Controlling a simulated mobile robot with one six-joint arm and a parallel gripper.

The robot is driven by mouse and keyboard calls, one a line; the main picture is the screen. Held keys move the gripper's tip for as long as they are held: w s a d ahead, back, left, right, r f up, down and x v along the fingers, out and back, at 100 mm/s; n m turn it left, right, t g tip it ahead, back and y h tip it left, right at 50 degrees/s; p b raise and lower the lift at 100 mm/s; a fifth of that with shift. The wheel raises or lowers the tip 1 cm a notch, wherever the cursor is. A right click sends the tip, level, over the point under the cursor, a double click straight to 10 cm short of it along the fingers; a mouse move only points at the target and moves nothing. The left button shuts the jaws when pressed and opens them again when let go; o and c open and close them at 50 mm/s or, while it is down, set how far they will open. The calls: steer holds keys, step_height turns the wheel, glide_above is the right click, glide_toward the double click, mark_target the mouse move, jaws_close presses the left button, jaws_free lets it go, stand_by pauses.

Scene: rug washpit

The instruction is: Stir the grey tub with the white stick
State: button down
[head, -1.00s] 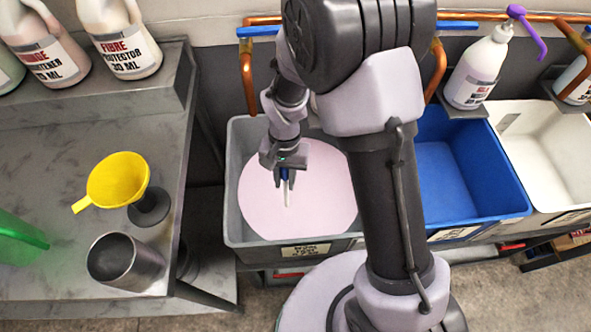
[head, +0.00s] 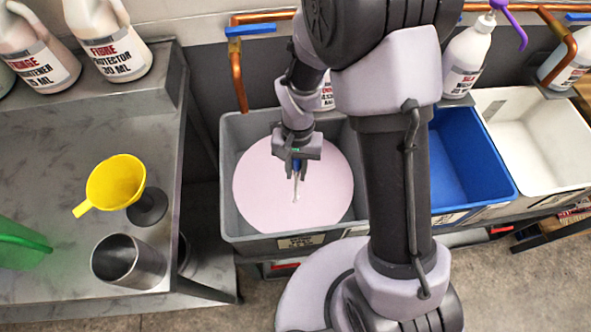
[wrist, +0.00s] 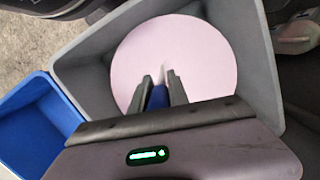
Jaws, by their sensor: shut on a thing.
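The grey tub (head: 228,190) stands left of the blue tub and holds a round, pale pink surface of liquid (head: 325,205). My gripper (head: 297,172) is over the tub, pointing down, and is shut on the white stick (head: 295,190). The stick has a blue part between the fingers, and its white lower end reaches down towards the pink surface. I cannot tell how deep the tip is. In the wrist view, my gripper (wrist: 158,88) holds the blue part, with the grey tub (wrist: 262,60) around the pink surface. The stick's white end shows only faintly there.
A blue tub (head: 480,165) and a white tub (head: 545,130) stand to the right. The metal bench (head: 60,130) at left carries a yellow funnel (head: 115,183), a steel cup (head: 128,262) and a green object (head: 20,245). Copper pipes (head: 238,85) run behind the tubs.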

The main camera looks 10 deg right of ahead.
step_height(320, 180, up, 20)
steer(key=p, duration=1.5)
step_height(320, 180, up, 9)
steer(key=p, duration=0.7)
